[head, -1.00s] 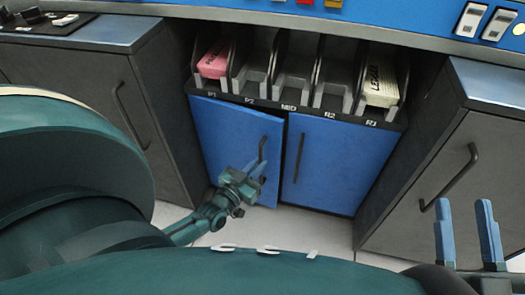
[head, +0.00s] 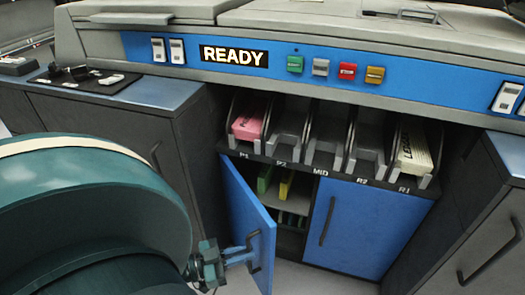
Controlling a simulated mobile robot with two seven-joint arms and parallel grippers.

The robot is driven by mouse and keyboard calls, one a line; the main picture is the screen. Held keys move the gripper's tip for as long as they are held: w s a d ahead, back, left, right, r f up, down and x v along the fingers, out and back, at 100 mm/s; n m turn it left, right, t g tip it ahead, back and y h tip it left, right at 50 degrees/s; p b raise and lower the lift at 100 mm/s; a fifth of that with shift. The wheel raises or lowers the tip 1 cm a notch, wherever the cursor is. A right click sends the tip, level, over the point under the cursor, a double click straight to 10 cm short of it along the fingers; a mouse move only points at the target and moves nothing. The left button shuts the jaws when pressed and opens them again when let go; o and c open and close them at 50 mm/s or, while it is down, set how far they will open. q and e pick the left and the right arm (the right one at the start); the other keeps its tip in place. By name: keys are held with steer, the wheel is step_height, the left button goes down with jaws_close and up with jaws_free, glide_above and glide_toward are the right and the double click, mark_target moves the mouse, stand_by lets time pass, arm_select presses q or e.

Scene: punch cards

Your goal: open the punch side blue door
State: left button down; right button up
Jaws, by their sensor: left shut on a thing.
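The punch side blue door (head: 246,226) is the left of two blue doors, under the P1 and P2 slots. It stands partly open, swung out toward me on its left edge. My left gripper (head: 242,257) is shut on its dark handle (head: 255,250) near the lower part of the door. Inside the opening I see a shelf (head: 283,201) with green and yellow items, and more green items below. The door hides part of the interior. My right gripper is not in view.
The right blue door (head: 352,228) is closed. Above are card slots with a pink deck (head: 249,122) and a cream deck (head: 413,150). Grey cabinets (head: 100,130) flank the doors. Pale floor (head: 320,278) shows in front.

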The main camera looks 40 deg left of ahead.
arm_select(q)
steer(key=s+a+m+g+h, duration=0.2)
steer(key=s+a+h, duration=0.1)
steer(key=s+a, duration=0.5)
steer(key=shift+s+a+m+b, duration=0.2)
steer(key=shift+a+m+b, duration=0.1)
steer(key=shift+a+b, duration=0.15)
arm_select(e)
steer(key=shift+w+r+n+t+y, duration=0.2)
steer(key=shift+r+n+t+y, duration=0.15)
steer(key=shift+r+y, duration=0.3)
arm_select(q)
steer(key=c, duration=1.5)
jaws_free()
steer(key=shift+d, duration=0.1)
steer(key=shift+s, duration=0.1)
